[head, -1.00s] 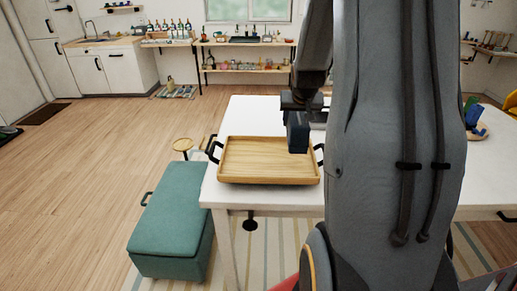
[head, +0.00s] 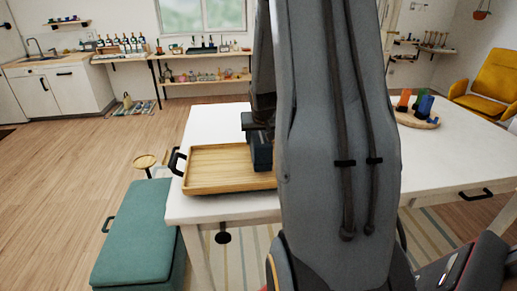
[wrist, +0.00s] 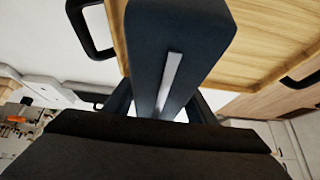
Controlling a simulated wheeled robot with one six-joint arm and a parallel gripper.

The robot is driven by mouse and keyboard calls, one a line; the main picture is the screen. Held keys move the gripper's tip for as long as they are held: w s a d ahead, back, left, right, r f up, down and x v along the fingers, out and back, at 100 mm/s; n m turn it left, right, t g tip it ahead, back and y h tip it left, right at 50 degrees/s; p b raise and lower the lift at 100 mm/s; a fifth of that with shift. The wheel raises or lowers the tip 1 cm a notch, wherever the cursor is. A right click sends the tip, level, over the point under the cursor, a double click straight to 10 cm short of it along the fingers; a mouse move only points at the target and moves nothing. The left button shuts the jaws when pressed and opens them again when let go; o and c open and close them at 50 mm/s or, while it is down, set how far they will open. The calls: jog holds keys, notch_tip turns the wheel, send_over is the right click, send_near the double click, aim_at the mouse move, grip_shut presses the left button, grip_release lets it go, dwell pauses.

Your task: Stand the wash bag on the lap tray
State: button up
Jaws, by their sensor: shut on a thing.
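The wash bag (head: 261,152) is a dark navy block. In the wrist view the bag (wrist: 178,30) shows a pale zip strip along it. My gripper (wrist: 158,106) is shut on the bag; in the head view my arm hides most of the gripper. The lap tray (head: 222,172) is a wooden tray with black handles, lying on the white table. The bag looks upright in front of the tray's right part, which my arm hides. The tray (wrist: 265,40) also shows behind the bag in the wrist view. I cannot tell whether they touch.
The white table (head: 450,150) carries a round wooden board (head: 418,121) with coloured glasses at the right. A teal storage bench (head: 140,228) and a small round side stand (head: 145,162) are at the left. Open wooden floor lies beyond the bench.

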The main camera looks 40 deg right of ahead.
jog(key=shift+f+b, duration=1.35)
jog(key=shift+f, duration=0.35)
jog(key=shift+f, duration=0.15)
jog(key=o, duration=1.3)
